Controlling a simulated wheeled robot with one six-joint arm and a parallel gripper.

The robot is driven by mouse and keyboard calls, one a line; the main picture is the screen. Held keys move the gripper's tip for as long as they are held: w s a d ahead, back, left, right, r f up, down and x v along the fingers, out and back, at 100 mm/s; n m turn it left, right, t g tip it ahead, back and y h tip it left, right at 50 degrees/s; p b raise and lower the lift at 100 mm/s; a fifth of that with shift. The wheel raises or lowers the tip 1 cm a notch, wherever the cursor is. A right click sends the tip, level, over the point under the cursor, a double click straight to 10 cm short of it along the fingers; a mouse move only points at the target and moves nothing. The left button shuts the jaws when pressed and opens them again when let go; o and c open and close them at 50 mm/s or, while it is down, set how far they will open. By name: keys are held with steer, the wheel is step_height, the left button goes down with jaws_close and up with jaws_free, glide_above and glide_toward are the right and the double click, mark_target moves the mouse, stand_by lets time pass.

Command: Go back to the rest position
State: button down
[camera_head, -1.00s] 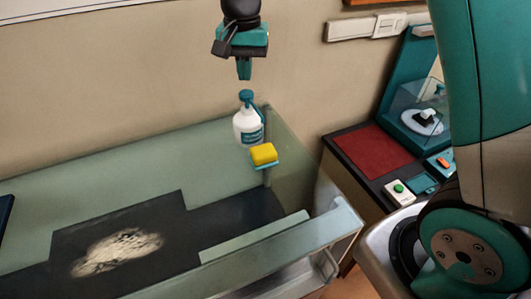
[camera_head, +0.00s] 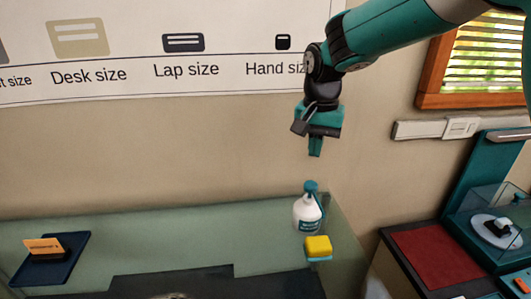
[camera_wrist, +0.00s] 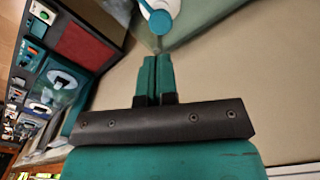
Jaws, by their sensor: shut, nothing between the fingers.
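My gripper (camera_head: 315,150) hangs in the air in the head view, pointing down, above the white spray bottle (camera_head: 307,212) and the yellow sponge (camera_head: 318,246). Its fingers are together with nothing between them. In the wrist view the gripper (camera_wrist: 155,62) also shows with its two teal fingers side by side. The bottle's teal top (camera_wrist: 162,20) appears just beyond the fingertips, apart from them. My arm reaches in from the upper right of the head view.
At right stands a bench with a red mat (camera_head: 437,256) and a clear-sided machine (camera_head: 495,215).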

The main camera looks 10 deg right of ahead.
steer(key=s+a+f+n+y+b, duration=0.1)
steer(key=s+f+n+b, duration=0.1)
steer(key=s, duration=0.7)
steer(key=s+a+f+n+y+b, duration=0.1)
steer(key=s+a+f+n+b, duration=0.1)
steer(key=s+n+b, duration=0.3)
steer(key=s+a+f+n+y+b, duration=0.1)
steer(key=s+n, duration=0.5)
steer(key=s, duration=0.8)
step_height(320, 180, down, 3)
steer(key=y+b, duration=0.1)
steer(key=b, duration=0.1)
steer(key=shift+a+b, duration=0.15)
steer(key=shift+b, duration=0.15)
